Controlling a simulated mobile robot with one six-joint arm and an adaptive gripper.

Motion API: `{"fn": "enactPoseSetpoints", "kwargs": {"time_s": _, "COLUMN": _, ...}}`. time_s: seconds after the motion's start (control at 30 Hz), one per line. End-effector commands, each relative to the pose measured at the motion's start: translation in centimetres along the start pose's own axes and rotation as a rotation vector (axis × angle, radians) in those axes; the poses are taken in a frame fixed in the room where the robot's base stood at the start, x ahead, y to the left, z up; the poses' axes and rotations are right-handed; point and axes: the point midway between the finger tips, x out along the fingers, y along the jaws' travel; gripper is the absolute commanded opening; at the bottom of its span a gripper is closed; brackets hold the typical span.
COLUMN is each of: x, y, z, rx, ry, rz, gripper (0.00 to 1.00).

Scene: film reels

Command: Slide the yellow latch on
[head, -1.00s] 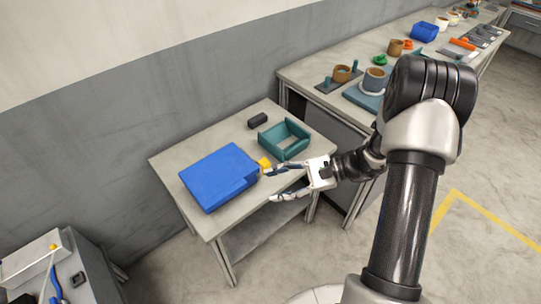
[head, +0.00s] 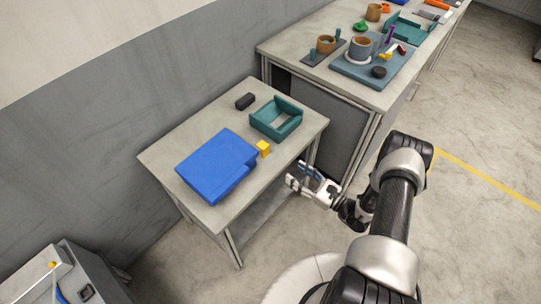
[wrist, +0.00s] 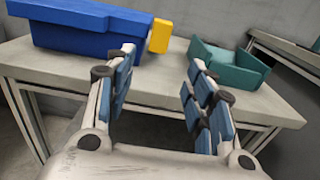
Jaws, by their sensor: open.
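The yellow latch (head: 263,148) is a small block at the right end of the blue case (head: 215,165) on the small table. In the wrist view the yellow latch (wrist: 160,36) stands against the right end of the blue case (wrist: 75,30); I cannot tell how far it is slid on. My gripper (head: 308,172) is open and empty, off the table's right front edge and apart from the latch. In the wrist view its two blue-padded fingers (wrist: 162,88) are spread, with the latch beyond them.
A teal open tray (head: 276,118) sits right of the latch, and a dark block (head: 245,101) lies behind. The small table's front strip (head: 235,205) is clear. A longer workbench (head: 290,50) with several cups and parts stands behind at right.

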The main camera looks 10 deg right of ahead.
Motion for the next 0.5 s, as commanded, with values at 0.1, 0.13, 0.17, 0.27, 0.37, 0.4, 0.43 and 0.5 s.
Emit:
{"fn": "enactPoseSetpoints", "kwargs": {"time_s": 0.1, "x": 2.9, "y": 0.2, "z": -0.1, "rx": -0.002, "ry": -0.001, "rz": 0.007, "gripper": 0.49}}
{"fn": "enactPoseSetpoints", "kwargs": {"time_s": 0.13, "x": 3.5, "y": 0.2, "z": -0.1, "rx": -0.002, "ry": -0.001, "rz": 0.008, "gripper": 0.49}}
{"fn": "enactPoseSetpoints", "kwargs": {"time_s": 0.17, "x": 4.2, "y": 0.2, "z": -0.1, "rx": -0.002, "ry": -0.001, "rz": 0.008, "gripper": 0.49}}
{"fn": "enactPoseSetpoints", "kwargs": {"time_s": 0.27, "x": 6.4, "y": 0.2, "z": -0.1, "rx": -0.003, "ry": -0.001, "rz": 0.007, "gripper": 0.49}}
{"fn": "enactPoseSetpoints", "kwargs": {"time_s": 0.37, "x": 8.5, "y": 0.2, "z": -0.1, "rx": -0.002, "ry": -0.001, "rz": 0.007, "gripper": 0.49}}
{"fn": "enactPoseSetpoints", "kwargs": {"time_s": 0.4, "x": 9.3, "y": 0.2, "z": -0.1, "rx": -0.003, "ry": -0.001, "rz": 0.007, "gripper": 0.49}}
{"fn": "enactPoseSetpoints", "kwargs": {"time_s": 0.43, "x": 9.8, "y": 0.2, "z": -0.1, "rx": -0.003, "ry": -0.001, "rz": 0.006, "gripper": 0.49}}
{"fn": "enactPoseSetpoints", "kwargs": {"time_s": 0.5, "x": 10.9, "y": 0.2, "z": -0.1, "rx": -0.001, "ry": -0.002, "rz": 0.005, "gripper": 0.49}}
